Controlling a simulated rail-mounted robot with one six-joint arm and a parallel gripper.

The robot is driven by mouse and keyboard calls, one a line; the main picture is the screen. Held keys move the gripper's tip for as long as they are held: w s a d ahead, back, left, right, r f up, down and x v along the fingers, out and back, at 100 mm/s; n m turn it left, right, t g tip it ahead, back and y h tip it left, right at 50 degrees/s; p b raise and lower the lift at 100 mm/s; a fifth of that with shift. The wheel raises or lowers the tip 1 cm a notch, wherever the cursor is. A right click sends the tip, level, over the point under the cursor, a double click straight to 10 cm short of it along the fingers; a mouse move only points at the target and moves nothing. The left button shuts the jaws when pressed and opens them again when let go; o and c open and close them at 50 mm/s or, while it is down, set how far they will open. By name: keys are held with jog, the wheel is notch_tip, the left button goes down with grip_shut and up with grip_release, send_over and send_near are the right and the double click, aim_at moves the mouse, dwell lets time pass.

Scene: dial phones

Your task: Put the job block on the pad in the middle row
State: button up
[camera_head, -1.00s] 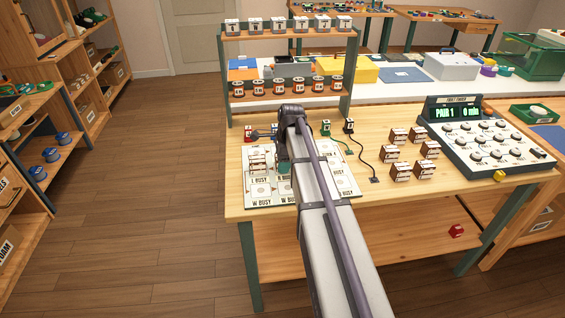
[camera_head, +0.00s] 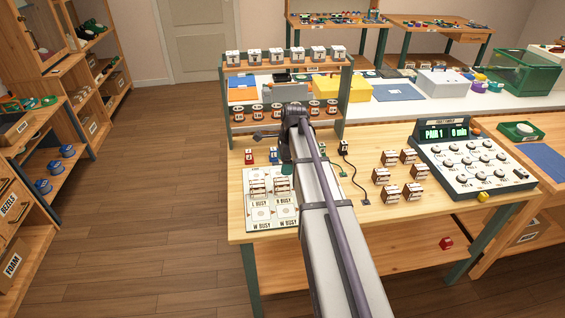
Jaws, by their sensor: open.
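A white board (camera_head: 250,226) lies on the left of the wooden table, with pads in rows and printing such as "L BUSY" and "W BUSY". Several similar labelled blocks (camera_head: 390,175) stand in a group right of my arm. Their lettering is too small to read, so I cannot tell which is the job block. My arm hides the board's right side.
A red block (camera_head: 248,157) and a blue block (camera_head: 273,156) stand behind the board. A rack (camera_head: 341,100) of labelled pieces rises at the table's back. A cabled black plug (camera_head: 344,147) and a dial console (camera_head: 470,160) lie to the right. A red block (camera_head: 446,243) is on the lower shelf.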

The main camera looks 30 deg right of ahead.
jog(key=s+a+r+n+h, duration=0.1)
jog(key=s+a+n, duration=1.8)
jog(key=a+n, duration=0.1)
jog(key=shift+r+n+g+h, duration=0.2)
jog(key=shift+n+g+h, duration=0.15)
jog(key=shift+n, duration=0.55)
